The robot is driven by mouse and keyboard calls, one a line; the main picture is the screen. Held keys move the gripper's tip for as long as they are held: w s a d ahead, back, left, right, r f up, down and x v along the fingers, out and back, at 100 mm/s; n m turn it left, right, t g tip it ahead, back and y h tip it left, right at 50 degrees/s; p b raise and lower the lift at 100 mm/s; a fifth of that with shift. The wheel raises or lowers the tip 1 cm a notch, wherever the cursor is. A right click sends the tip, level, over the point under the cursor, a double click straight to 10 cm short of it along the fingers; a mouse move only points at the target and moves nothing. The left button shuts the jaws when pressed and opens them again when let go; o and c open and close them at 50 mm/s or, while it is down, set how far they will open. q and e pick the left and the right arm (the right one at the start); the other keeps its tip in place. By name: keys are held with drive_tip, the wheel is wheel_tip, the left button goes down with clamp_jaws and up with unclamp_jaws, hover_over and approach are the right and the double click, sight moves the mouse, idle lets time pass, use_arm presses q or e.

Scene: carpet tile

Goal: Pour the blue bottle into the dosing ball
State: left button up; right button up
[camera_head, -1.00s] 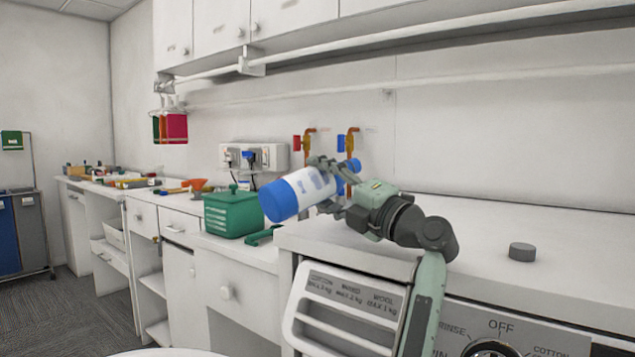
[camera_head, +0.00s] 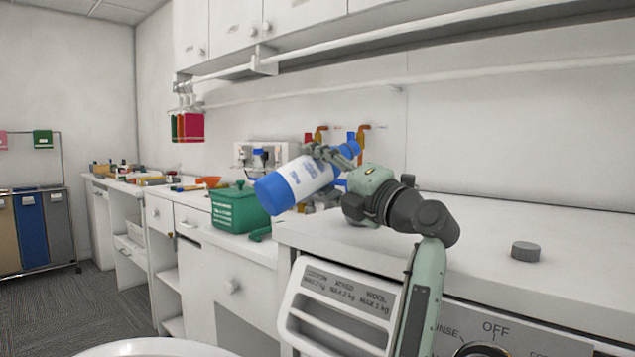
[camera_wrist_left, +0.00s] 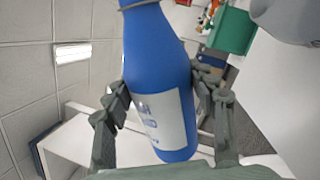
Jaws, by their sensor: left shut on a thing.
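The blue bottle (camera_head: 290,185) has a white label and is held tilted in the air above the front of the counter. Its broad blue base points down and left; its narrower end is at the upper right. My left gripper (camera_head: 328,178) is shut on it. In the left wrist view the bottle (camera_wrist_left: 157,60) fills the middle, with the left gripper's fingers (camera_wrist_left: 158,92) on both sides of it. The dosing ball cannot be made out in these frames. My right gripper is not in view.
A grey round cap (camera_head: 525,252) lies on the white worktop over the washing machine. A green box (camera_head: 238,210) stands on the lower counter behind the bottle. Taps (camera_head: 360,140) are on the wall behind. The worktop right of my arm is mostly bare.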

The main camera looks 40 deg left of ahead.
sight(340, 154)
use_arm(q)
drive_tip(key=r+n+b, duration=0.1)
drive_tip(key=n, duration=0.1)
drive_tip(key=w+r+n+g+b, duration=0.1)
drive_tip(key=n, duration=0.2)
drive_tip(key=w+r+n+g+b, duration=0.1)
drive_tip(key=n, duration=0.1)
drive_tip(key=shift+w+d+r+n+h, duration=0.1)
drive_tip(key=shift+d+r+n+h, duration=0.1)
drive_tip(key=shift+d+n+h, duration=0.15)
drive_tip(key=shift+w+d+r+n+g, duration=0.15)
drive_tip(key=shift+n+g, duration=0.15)
drive_tip(key=shift+n, duration=0.65)
drive_tip(key=shift+n+h, duration=0.35)
drive_tip(key=shift+n, duration=0.55)
drive_tip(key=n, duration=0.1)
drive_tip(key=f+n, duration=0.1)
drive_tip(key=n, duration=0.1)
drive_tip(key=shift+w+h+b, duration=0.1)
drive_tip(key=shift+h+b, duration=0.25)
drive_tip(key=shift+h, duration=0.05)
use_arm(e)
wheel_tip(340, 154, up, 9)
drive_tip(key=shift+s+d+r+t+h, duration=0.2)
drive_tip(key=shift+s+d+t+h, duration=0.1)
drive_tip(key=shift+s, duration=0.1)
